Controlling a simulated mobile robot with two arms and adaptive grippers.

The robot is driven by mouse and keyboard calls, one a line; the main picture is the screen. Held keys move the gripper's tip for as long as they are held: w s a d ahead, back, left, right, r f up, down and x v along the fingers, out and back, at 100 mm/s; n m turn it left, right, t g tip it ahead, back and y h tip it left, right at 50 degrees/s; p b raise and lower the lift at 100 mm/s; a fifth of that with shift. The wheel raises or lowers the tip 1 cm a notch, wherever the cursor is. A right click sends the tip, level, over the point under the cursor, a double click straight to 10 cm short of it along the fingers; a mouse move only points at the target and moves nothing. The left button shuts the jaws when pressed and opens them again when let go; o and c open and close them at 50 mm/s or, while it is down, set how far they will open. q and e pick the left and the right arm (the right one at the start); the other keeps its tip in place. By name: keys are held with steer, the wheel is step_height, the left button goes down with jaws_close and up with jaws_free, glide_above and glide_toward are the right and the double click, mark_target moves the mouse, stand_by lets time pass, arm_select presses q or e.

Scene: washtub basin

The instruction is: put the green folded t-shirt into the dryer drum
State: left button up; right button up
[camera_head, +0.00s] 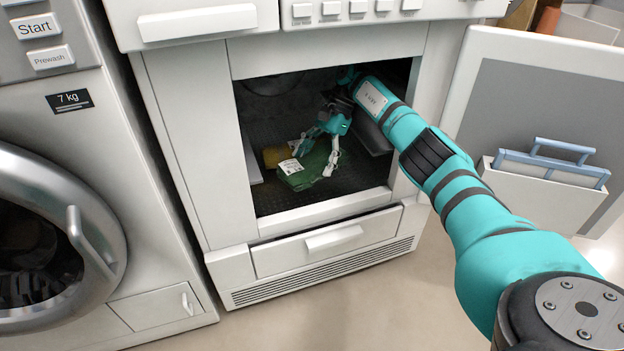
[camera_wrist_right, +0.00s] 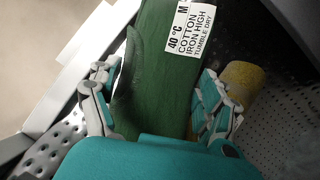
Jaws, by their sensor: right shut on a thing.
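The green folded t-shirt (camera_head: 309,172) is inside the dryer drum (camera_head: 262,118), low and close to the drum's dark perforated floor. It carries a white care label (camera_head: 291,166). My right gripper (camera_head: 317,161) reaches through the open front with one finger on each side of the shirt. In the right wrist view the shirt (camera_wrist_right: 155,75) lies between the two fingers of the gripper (camera_wrist_right: 160,108), which is shut on it. I cannot tell whether the shirt touches the floor. My left gripper is not in view.
A yellow item (camera_head: 274,155) lies in the drum beside the shirt; it also shows in the wrist view (camera_wrist_right: 241,82). The dryer door (camera_head: 560,95) stands open at the right. A front-loading washer (camera_head: 120,265) stands at the left.

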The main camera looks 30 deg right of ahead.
mark_target(315, 185)
step_height(315, 185, down, 5)
steer(key=b, duration=0.2)
steer(key=shift+f+b, duration=0.15)
steer(key=shift+b, duration=0.25)
steer(key=o, duration=1.2)
